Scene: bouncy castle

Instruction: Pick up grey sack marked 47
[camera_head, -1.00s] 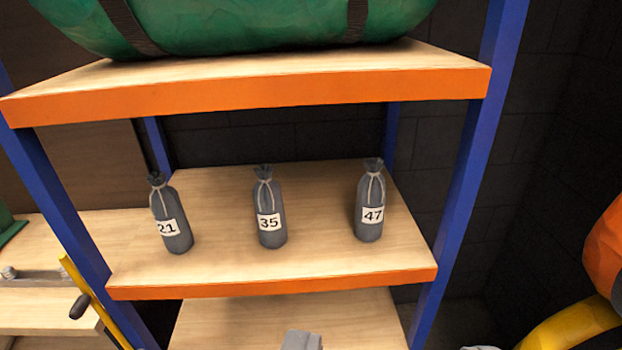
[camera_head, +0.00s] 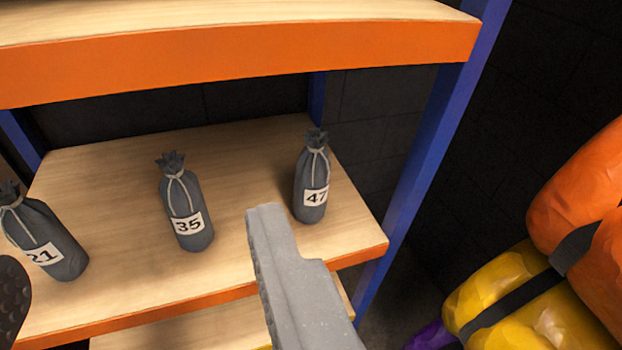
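The grey sack marked 47 (camera_head: 311,182) stands upright at the right end of the middle shelf (camera_head: 250,155). It has a tied neck and a white label. My gripper (camera_head: 138,238) is open and empty, with its fingers wide apart. Its grey right finger reaches up in front of the shelf, with its tip below and left of sack 47, close to it in the picture. Only a dark pad of the left finger shows at the left edge. I cannot tell how far the fingertips are from the shelf.
The grey sack marked 35 (camera_head: 186,208) stands mid-shelf, and the grey sack marked 21 (camera_head: 42,238) is at the left. An upper shelf with an orange edge (camera_head: 240,70) hangs above. A blue post (camera_head: 428,150) bounds the right side. Orange and yellow bundles (camera_head: 520,300) lie beyond it.

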